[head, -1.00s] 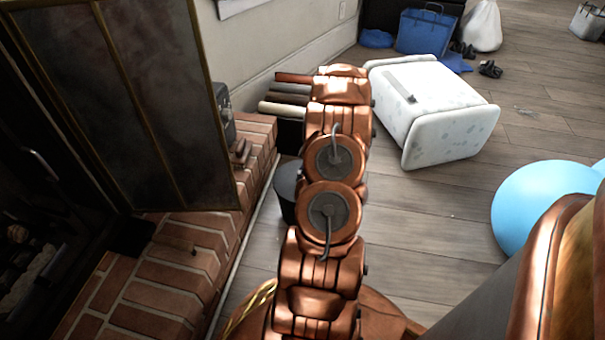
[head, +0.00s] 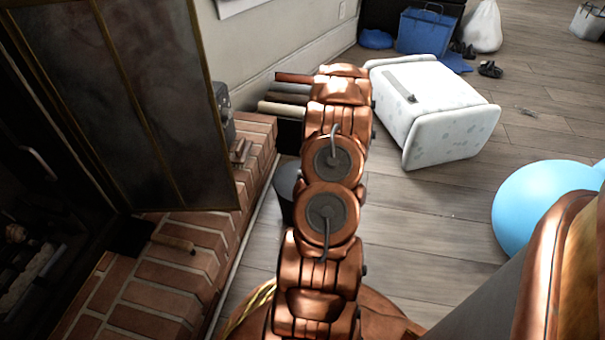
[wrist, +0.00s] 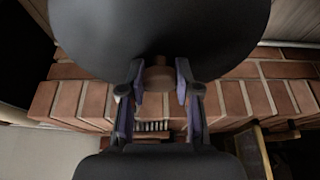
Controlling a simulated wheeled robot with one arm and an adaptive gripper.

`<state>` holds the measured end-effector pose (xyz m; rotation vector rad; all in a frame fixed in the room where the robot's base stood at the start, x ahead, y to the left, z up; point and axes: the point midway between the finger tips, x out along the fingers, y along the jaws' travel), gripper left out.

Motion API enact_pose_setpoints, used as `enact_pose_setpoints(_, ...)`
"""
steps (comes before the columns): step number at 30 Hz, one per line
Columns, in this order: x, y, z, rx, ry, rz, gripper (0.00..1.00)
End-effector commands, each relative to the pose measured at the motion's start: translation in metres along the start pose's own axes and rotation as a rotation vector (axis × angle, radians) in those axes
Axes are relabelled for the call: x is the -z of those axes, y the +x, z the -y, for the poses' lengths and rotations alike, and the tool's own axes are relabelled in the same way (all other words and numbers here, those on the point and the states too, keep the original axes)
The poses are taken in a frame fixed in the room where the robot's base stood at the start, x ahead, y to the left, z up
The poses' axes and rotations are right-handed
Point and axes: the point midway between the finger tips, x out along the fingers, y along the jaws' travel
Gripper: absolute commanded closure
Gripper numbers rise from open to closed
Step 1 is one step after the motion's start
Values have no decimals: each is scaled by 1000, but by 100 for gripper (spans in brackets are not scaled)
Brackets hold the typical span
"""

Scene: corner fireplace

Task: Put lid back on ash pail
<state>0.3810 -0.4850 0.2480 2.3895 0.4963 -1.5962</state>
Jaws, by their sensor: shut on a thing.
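In the wrist view my gripper (wrist: 160,86) is shut on the brown knob of a dark round lid (wrist: 160,30). The lid's disc fills the top of that view, with brick behind it. In the head view my gripper and the lid are hidden by my arm. A dark grey, rounded object (head: 285,188), likely the ash pail, stands on the floor beside the brick hearth, mostly hidden behind my arm. I cannot tell how the lid sits relative to it.
The brick hearth (head: 205,215) and open fire screen (head: 120,100) are at left. A wooden-handled tool (head: 172,242) lies on the hearth. Logs (head: 285,108) stand beyond. A tipped white container (head: 430,112) and blue ball (head: 545,205) are right, with clear floor between.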

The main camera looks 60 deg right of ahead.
Motion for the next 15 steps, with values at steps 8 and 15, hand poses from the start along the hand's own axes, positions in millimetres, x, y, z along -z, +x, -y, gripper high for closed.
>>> enact_pose_setpoints(8, 0, 0, 0, -1, 0, 0, 100)
enact_pose_setpoints(15, 0, 0, 0, 0, 0, 0, 46)
